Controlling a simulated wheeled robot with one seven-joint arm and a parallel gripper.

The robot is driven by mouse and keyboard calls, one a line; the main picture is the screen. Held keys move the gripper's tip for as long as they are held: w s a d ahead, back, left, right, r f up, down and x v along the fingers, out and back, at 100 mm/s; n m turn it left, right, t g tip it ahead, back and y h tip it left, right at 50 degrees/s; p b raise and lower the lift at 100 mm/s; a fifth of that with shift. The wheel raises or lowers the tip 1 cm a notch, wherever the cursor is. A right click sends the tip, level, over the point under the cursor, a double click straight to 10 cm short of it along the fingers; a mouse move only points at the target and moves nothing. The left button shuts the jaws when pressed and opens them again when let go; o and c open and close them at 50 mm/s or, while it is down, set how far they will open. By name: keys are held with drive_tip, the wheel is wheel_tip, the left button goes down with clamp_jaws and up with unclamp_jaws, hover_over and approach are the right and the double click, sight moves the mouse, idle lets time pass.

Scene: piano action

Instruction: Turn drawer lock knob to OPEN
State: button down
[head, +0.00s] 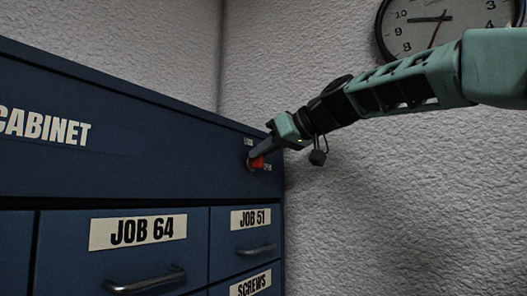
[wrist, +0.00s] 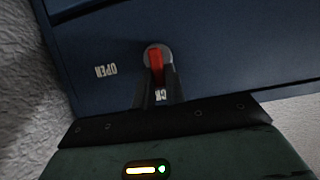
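The red lock knob (wrist: 156,65) sits on a grey round plate on the blue cabinet front. In the wrist view its lever points down toward a partly hidden label ending in "CK" (wrist: 161,95). A white "OPEN" label (wrist: 105,70) is to the left of the knob and appears upside down. My gripper (wrist: 159,80) has one dark finger on each side of the lever, close together, and looks shut on it. In the head view my gripper (head: 258,154) reaches the red knob (head: 257,163) near the cabinet's upper right corner, partly covering it.
The blue cabinet (head: 150,140) has labelled drawers below the knob, with metal handles such as the JOB 64 handle (head: 146,281) and JOB 51 handle (head: 257,249). A white textured wall (head: 400,210) stands right of it. A clock (head: 445,20) hangs above my arm.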

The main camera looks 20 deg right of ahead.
drive_tip(key=shift+w+d+f+m+g+y+b, duration=0.25)
drive_tip(key=shift+d+f+m+y+b, duration=0.2)
drive_tip(key=shift+m+y+b, duration=1.25)
drive_tip(key=shift+w+d+f+m+g+y+b, duration=0.25)
drive_tip(key=shift+f+m+y+b, duration=0.4)
drive_tip(key=shift+m+b, duration=1.75)
drive_tip(key=shift+w+d+f+m+g+y+b, duration=0.1)
drive_tip(key=shift+w+d+f+m+y+b, duration=0.3)
drive_tip(key=shift+m+y+b, duration=1.65)
drive_tip(key=shift+r+m+h+p, duration=0.1)
drive_tip(key=shift+m+h+p, duration=0.3)
drive_tip(key=shift+m+h, duration=0.35)
drive_tip(key=c, duration=1.4)
unclamp_jaws()
drive_tip(key=shift+s, duration=0.1)
drive_tip(key=shift+c, duration=0.2)
drive_tip(key=shift+d, duration=0.1)
drive_tip(key=b+v, duration=0.2)
drive_tip(key=v, duration=0.5)
drive_tip(key=shift+d+b, duration=0.2)
drive_tip(key=shift+b, duration=0.2)
